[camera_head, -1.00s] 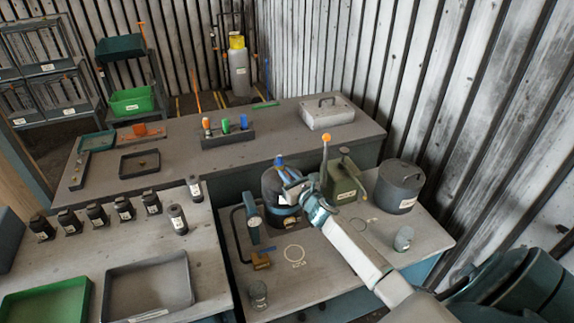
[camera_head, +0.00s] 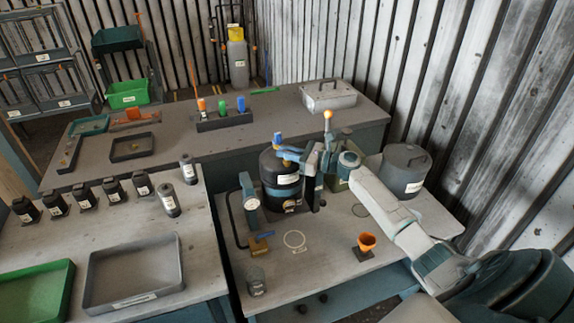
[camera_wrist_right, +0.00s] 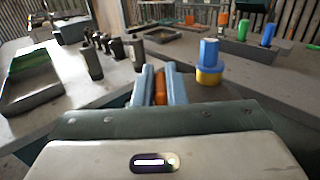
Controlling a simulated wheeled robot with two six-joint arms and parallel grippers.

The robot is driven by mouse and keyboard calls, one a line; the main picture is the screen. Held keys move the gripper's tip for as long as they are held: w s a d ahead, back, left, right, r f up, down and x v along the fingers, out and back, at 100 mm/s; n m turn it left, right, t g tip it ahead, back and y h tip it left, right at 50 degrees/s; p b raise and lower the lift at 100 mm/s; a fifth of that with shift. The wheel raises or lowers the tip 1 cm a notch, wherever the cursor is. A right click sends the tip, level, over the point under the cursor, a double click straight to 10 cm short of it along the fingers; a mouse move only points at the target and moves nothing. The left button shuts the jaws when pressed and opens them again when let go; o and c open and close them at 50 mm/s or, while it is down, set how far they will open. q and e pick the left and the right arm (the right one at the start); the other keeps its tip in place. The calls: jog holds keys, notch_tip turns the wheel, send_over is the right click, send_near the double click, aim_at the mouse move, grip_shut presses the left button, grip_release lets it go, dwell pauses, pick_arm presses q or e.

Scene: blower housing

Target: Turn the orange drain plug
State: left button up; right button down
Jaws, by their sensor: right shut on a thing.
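The orange drain plug (camera_wrist_right: 160,88) shows as an upright orange piece between the two pale blue fingers of my right gripper (camera_wrist_right: 158,78) in the wrist view. The fingers are shut on it. In the head view, my right gripper (camera_head: 287,153) reaches in from the right to the top of a black housing (camera_head: 281,172) with a blue band. The plug is too small and covered to make out there. A blue knob on a yellow base (camera_wrist_right: 209,62) stands just right of the fingers in the wrist view. My left gripper is not in view.
A grey lidded pot (camera_head: 404,172) stands right of the housing, near my right arm. A gauge (camera_head: 250,192) stands at its left, and an orange cup (camera_head: 367,242) in front. An orange-tipped lever (camera_head: 328,116) rises behind my gripper. The bench front centre is mostly clear.

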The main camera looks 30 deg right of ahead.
jog(key=n+g+y+b, duration=0.2)
jog(key=b, duration=0.1)
jog(key=n+g+y+b, duration=0.2)
jog(key=g+b, duration=0.1)
jog(key=shift+w+f+y, duration=0.1)
jog(key=shift+f+y, duration=0.05)
jog(key=shift+y, duration=0.15)
jog(key=shift+n+g+y+b, duration=0.5)
jog(key=shift+n+g+b, duration=0.2)
jog(key=shift+n+g, duration=0.15)
jog(key=c, duration=1.5)
grip_release()
